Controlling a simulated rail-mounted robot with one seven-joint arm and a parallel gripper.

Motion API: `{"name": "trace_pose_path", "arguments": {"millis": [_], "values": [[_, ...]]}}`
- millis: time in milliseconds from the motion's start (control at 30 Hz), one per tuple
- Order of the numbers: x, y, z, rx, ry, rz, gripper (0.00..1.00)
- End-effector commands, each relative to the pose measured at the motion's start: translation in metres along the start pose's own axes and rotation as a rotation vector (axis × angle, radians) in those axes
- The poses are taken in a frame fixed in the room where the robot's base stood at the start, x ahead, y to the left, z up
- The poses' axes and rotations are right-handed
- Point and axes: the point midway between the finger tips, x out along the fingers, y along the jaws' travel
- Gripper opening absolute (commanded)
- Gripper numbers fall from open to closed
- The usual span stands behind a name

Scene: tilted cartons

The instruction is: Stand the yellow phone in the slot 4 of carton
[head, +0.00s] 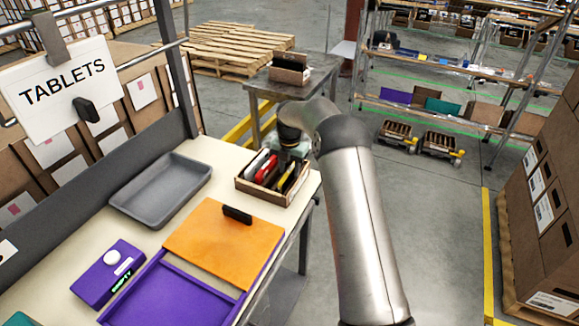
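The carton (257,193) is an open brown box near the right end of the cream table. Several thin devices lean in it, including a red one (268,166) and a white one to its left. The yellow phone (290,178) shows as a thin yellow edge toward the right side of the carton, tilted, with dark pieces beside it. My gripper (290,156) is over the back right part of the carton, close above the devices. Its fingers are small and mostly hidden, so I cannot tell whether it is open or holds the phone. The slot dividers and slot numbers are not readable.
A grey tray (160,188) lies left of the carton. An orange panel (215,242) with a small black block (237,214) on it lies in front, beside a purple tray (165,300) and a purple box (108,272). My arm covers the area right of the table.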

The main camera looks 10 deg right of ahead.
Motion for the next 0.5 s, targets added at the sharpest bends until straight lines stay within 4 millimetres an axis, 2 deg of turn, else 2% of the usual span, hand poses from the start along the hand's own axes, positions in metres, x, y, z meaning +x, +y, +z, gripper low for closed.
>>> {"name": "trace_pose_path", "arguments": {"millis": [133,267,500], "values": [[-0.007,0.0,0.001,0.0,-0.002,0.002,0.39],[-0.027,0.0,0.001,0.001,-0.004,0.003,0.39],[-0.086,0.0,0.001,0.0,-0.005,0.003,0.39]]}}
